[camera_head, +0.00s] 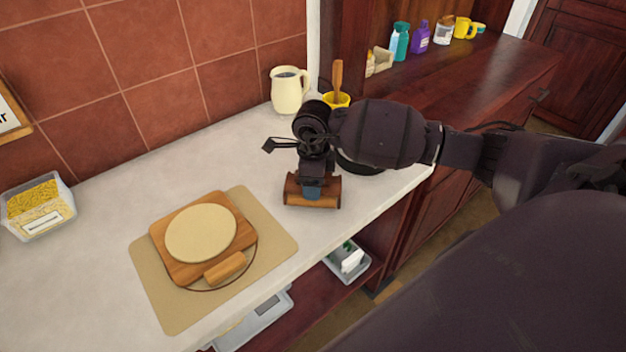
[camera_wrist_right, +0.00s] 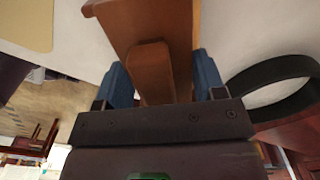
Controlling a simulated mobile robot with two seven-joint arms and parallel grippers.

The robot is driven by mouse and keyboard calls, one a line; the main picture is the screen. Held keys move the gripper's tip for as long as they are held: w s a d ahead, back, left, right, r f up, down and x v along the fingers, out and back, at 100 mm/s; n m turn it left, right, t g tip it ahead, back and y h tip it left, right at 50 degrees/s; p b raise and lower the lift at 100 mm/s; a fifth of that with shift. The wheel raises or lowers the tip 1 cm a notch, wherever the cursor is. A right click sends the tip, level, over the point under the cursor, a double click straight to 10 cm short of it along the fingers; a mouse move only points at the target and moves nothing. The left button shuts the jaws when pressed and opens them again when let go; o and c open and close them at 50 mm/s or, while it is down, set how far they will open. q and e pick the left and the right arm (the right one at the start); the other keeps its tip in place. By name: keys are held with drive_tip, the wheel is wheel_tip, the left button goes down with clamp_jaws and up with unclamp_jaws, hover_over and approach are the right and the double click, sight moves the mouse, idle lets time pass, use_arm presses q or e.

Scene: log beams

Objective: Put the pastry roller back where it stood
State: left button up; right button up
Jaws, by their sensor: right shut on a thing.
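My right gripper (camera_head: 312,188) points down just above the front part of the counter. It is shut on a brown wooden thing (camera_head: 293,193), which I take to be the pastry roller. In the right wrist view the blue fingers (camera_wrist_right: 165,82) stand either side of its tapered handle, and its broad wooden body (camera_wrist_right: 170,20) lies beyond. I cannot tell whether it touches the counter. My left gripper is not in view.
A wooden board (camera_head: 170,255) with flat dough (camera_head: 201,233) and a short light-wood piece (camera_head: 225,267) lies on a tan mat (camera_head: 160,312). A cream jug (camera_head: 288,92) and a yellow pot (camera_head: 337,99) stand behind. A black round thing (camera_head: 360,167) is close right.

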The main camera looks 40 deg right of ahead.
drive_tip(key=shift+s+f+b, duration=0.2)
drive_tip(key=shift+f+b, duration=0.1)
drive_tip(key=shift+f, duration=0.35)
drive_tip(key=o, duration=0.7)
drive_tip(key=shift+s+a+f, duration=0.1)
drive_tip(key=shift+c, duration=0.2)
drive_tip(key=shift+o, duration=1)
drive_tip(key=shift+w, duration=0.3)
drive_tip(key=shift+r, duration=0.45)
wheel_tip(320, 180, up, 12)
drive_tip(key=shift+f+p, duration=0.1)
drive_tip(key=shift+p, duration=0.4)
drive_tip(key=shift+r, duration=0.5)
